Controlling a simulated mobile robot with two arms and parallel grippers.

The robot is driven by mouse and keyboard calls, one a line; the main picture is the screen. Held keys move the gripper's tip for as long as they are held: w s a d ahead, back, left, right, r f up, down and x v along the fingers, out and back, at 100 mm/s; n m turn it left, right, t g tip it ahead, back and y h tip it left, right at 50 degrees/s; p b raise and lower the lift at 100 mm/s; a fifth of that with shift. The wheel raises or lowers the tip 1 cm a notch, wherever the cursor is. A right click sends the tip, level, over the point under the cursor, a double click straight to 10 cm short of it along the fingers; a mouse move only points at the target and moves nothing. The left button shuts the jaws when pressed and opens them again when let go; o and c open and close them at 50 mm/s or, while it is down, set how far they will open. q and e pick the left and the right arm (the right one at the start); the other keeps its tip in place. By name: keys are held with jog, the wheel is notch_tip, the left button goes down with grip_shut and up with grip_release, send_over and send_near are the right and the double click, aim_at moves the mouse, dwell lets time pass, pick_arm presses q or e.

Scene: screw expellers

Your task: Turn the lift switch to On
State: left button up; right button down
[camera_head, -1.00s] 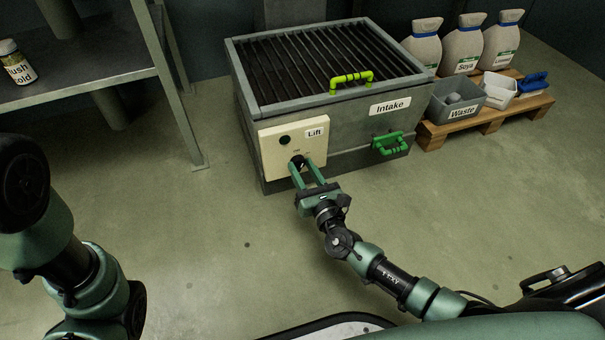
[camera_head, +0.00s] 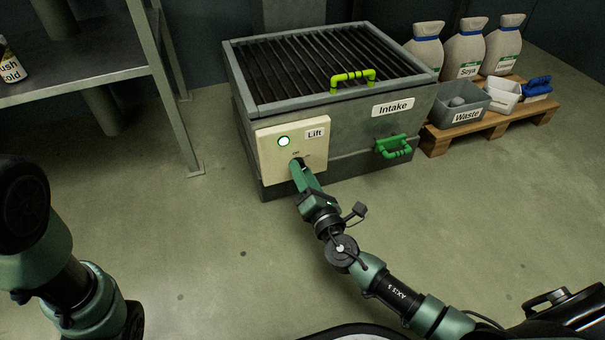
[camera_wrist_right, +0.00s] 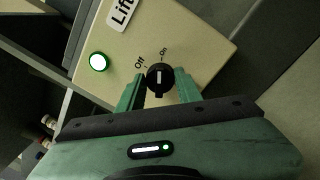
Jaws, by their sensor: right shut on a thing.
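The lift switch is a black round knob (camera_wrist_right: 160,77) with a white pointer line, on a cream panel (camera_head: 268,165) labelled Lift on the front of the grey intake box. In the right wrist view, its pointer line points up the picture toward the On mark. The green lamp (camera_head: 284,141) on the panel is lit; it also glows in the right wrist view (camera_wrist_right: 99,62). My right gripper (camera_head: 297,167) is shut on the knob, one finger on each side, and is rolled. In the head view its fingers mostly hide the knob. My left gripper is out of view.
The intake box has a slatted top, a lime handle (camera_head: 352,77) and a green front handle (camera_head: 394,147). A pallet (camera_head: 478,132) with a Waste bin (camera_head: 447,111), trays and sacks stands at right. A metal shelf (camera_head: 88,88) stands at left. The floor in front is clear.

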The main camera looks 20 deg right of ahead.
dwell(0.5)
jog(key=c, duration=1)
grip_release()
jog(key=shift+o, duration=0.2)
jog(key=s+p, duration=0.2)
jog(key=s, duration=0.5)
jog(key=shift+s+d+f, duration=0.3)
jog(key=shift+s, duration=0.1)
